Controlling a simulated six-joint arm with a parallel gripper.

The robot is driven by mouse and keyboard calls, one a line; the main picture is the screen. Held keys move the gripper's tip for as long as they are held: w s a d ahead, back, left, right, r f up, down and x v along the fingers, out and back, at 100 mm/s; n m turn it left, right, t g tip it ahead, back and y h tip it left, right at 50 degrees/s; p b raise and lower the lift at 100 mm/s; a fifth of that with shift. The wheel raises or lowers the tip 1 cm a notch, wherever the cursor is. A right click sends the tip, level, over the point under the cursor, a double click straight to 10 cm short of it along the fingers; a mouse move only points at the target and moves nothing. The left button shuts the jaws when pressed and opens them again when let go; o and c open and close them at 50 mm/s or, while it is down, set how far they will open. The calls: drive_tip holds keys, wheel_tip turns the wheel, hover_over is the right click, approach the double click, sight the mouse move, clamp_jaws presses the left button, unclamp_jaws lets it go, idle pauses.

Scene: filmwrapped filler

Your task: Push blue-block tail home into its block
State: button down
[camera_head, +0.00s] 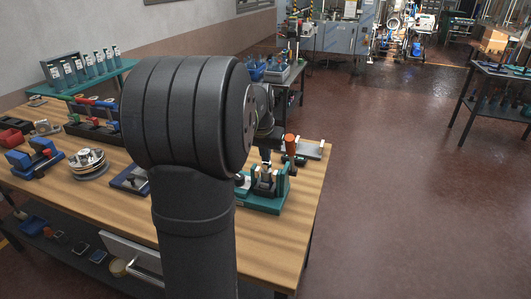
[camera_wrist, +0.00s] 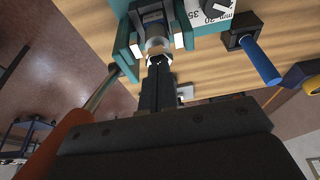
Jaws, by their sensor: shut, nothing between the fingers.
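My gripper (camera_wrist: 159,64) is shut and empty in the wrist view, its dark fingers together. Its tips are at the near side of a teal fixture (camera_wrist: 122,52), in front of a rounded silver part (camera_wrist: 155,44) between two pale jaw pads. A small bluish piece (camera_wrist: 152,17) sits behind the silver part; I cannot tell whether it is the blue block or its tail. Whether the tips touch the silver part is unclear. In the head view the teal fixture (camera_head: 262,207) stands near the bench's right end, partly behind my arm.
An orange-handled lever (camera_wrist: 62,137) rises close beside my gripper. A blue-handled tool (camera_wrist: 262,62) and a dial plate (camera_wrist: 212,12) are to the right. On the wooden bench (camera_head: 285,240), stacked metal discs (camera_head: 88,160) and a blue clamp-like item (camera_head: 20,160) stand left.

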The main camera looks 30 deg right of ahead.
sight(265, 164)
drive_tip(key=shift+f, duration=0.1)
wheel_tip(265, 164, down, 2)
drive_tip(key=shift+s+a+f, duration=0.15)
drive_tip(key=shift+f, duration=0.25)
drive_tip(key=shift+r, duration=0.45)
wheel_tip(265, 164, up, 6)
drive_tip(key=shift+f, duration=0.25)
drive_tip(key=v, duration=0.9)
